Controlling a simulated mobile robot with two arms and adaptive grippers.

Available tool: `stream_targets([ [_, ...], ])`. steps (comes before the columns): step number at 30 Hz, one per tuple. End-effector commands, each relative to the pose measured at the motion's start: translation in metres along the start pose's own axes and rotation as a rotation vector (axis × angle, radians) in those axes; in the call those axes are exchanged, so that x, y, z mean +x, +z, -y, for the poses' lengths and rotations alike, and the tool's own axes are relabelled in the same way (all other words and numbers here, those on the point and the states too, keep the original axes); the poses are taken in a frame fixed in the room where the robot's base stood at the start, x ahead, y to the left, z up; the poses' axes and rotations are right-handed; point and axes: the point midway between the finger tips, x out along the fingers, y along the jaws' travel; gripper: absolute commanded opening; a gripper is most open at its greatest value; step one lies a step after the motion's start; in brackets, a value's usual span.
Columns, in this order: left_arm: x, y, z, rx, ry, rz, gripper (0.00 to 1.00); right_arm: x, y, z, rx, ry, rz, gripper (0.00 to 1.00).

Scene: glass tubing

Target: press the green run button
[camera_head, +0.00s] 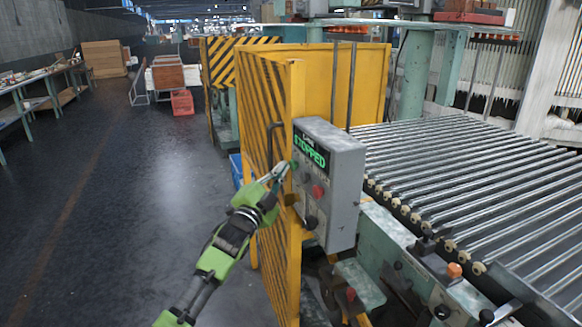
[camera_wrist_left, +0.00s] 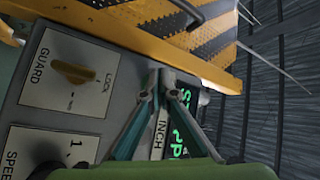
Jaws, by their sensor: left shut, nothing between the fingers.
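The grey control box (camera_head: 345,165) is mounted at the yellow guard, and its green-lit display (camera_head: 310,151) reads STOPPED. A small green spot (camera_head: 294,165), which looks like the run button, shows at the panel's left edge below the display. My left gripper (camera_head: 287,167) is shut and empty, its tips close to that spot; I cannot tell whether they touch it. In the left wrist view the shut fingertips (camera_wrist_left: 163,74) are over the panel, near an INCH label (camera_wrist_left: 160,132) and the green display text (camera_wrist_left: 182,125). The green button is not clear there. My right gripper is not in view.
A red button (camera_head: 318,190) and a dark knob (camera_head: 311,222) are lower on the panel. The yellow guard (camera_head: 292,100) stands beside the box. A roller conveyor (camera_head: 470,180) lies to the right. A yellow GUARD knob (camera_wrist_left: 72,72) shows in the wrist view. Open floor lies left.

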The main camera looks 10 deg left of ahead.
Motion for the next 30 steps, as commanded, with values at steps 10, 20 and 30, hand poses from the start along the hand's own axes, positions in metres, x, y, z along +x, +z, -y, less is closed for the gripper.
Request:
stream_targets([
  [10,0.001,-0.0005,-0.0005,0.001,0.0,0.0,0.0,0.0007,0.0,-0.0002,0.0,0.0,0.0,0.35],
  [20,0.0039,-0.0026,-0.0023,0.001,-0.001,0.0,0.0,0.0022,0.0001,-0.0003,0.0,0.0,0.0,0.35],
  [30,0.0069,-0.0055,-0.0042,0.0,-0.001,-0.002,0.0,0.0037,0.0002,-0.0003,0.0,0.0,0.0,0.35],
])
